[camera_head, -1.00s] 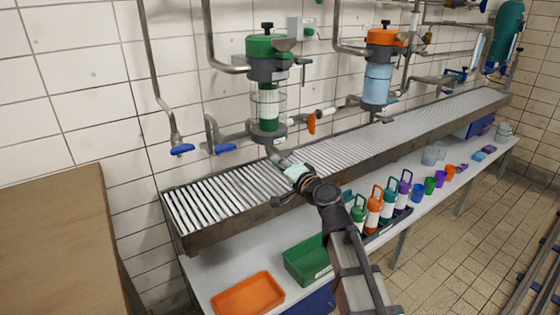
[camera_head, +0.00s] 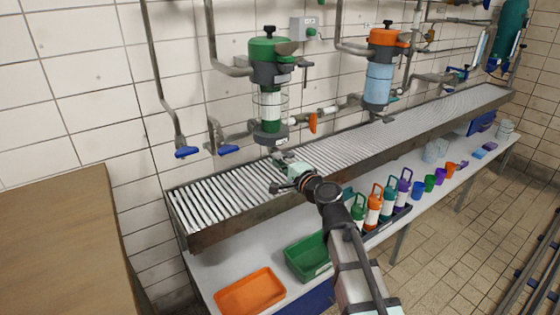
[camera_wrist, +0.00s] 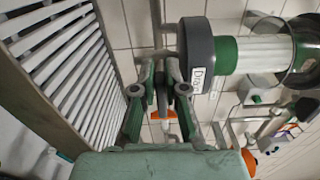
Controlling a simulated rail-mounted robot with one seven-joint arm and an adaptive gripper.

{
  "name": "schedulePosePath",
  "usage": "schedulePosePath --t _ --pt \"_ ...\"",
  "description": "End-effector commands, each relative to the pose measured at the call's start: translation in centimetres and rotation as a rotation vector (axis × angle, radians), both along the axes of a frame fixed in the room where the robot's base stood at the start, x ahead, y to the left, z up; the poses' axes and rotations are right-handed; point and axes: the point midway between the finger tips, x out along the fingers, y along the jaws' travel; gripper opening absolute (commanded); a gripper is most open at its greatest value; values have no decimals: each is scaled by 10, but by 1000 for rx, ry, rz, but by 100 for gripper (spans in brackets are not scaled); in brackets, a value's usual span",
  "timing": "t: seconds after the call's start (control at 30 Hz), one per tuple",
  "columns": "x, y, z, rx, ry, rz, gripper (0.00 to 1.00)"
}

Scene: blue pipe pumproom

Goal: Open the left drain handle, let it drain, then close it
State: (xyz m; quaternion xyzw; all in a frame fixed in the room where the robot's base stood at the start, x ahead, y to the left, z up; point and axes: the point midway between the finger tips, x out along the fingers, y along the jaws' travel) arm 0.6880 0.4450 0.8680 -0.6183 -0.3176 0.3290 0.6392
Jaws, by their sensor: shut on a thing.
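The left unit is a green-topped vessel (camera_head: 268,75) with a clear, banded middle and a dark grey base (camera_head: 271,132). In the wrist view the grey base (camera_wrist: 196,50) carries a "Drain" label (camera_wrist: 198,80). My gripper (camera_head: 281,158) is just under that base, above the slatted rack. In the wrist view my gripper (camera_wrist: 161,92) has its two green-grey fingers closed on a small dark grey drain handle (camera_wrist: 161,98). The fingers hide much of the handle, and its exact angle is hard to tell. No flowing liquid is visible.
An orange-topped vessel (camera_head: 380,75) stands to the right. An orange valve handle (camera_head: 313,122) and blue handles (camera_head: 187,152) are on nearby pipes. Below the slatted rack (camera_head: 230,195) are an orange tray (camera_head: 250,292), a green tray (camera_head: 307,255) and several bottles (camera_head: 374,206).

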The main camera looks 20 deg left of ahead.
Motion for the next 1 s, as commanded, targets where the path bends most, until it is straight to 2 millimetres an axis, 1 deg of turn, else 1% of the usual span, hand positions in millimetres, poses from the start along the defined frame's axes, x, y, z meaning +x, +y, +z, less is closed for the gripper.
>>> schedulePosePath --t 0.2,0.23,0.3,0.67,0.77,0.87,1.0 --pt "1 1 2 4 1 0 0" --pt "1 1 2 4 1 0 15" --pt "1 1 2 4 1 0 36" --pt "-1 -2 1 1 -1 -1 36" --pt "-6 -9 1 1 -1 -1 36" --pt "-15 -20 1 2 -1 -2 36" --pt "-31 -42 1 2 -1 -2 36"
